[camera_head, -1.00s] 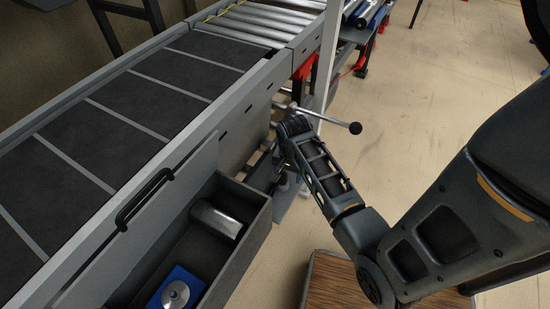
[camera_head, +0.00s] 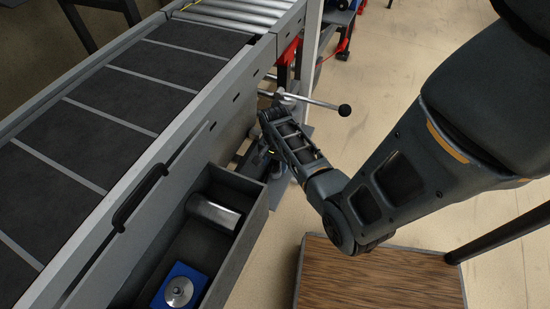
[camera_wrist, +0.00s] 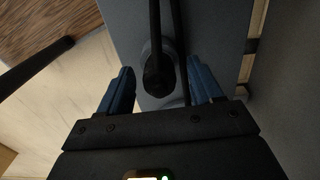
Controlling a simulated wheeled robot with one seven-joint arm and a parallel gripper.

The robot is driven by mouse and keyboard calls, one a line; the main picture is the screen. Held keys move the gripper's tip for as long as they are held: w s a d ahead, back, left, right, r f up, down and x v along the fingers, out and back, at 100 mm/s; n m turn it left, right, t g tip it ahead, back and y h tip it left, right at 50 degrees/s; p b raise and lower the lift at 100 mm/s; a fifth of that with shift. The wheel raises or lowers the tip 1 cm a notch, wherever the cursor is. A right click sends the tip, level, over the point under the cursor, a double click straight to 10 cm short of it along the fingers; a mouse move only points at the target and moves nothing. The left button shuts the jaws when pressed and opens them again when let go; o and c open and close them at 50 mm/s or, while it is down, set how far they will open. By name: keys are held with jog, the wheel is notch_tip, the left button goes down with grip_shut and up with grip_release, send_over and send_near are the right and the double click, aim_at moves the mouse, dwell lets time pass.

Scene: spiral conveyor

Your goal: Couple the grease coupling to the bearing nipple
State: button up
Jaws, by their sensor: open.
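In the wrist view my gripper (camera_wrist: 161,66) is open, with one blue finger on each side of a dark rounded piece (camera_wrist: 158,78). Black hose-like or rod-like strands run up from this piece, over a flat grey surface (camera_wrist: 205,25). It may be the grease coupling, but it is too dark to be sure. I cannot tell whether the fingers touch it. In the head view my gripper (camera_head: 268,153) is beside the conveyor frame, partly hidden by my arm, below a lever. I cannot make out the bearing nipple in either view.
The lever (camera_head: 310,100) with a black knob sticks out above my wrist. An open drawer (camera_head: 255,215) holds a silver cylinder (camera_head: 213,214) and a blue block with a metal disc (camera_head: 180,290). A wood-topped surface (camera_head: 375,280) stands at the bottom. The conveyor belt (camera_head: 105,105) runs along the left.

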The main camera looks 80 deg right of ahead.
aim_at(275, 162)
jog(key=c, duration=1.1)
jog(key=o, duration=1.1)
jog(key=shift+r, duration=3.85)
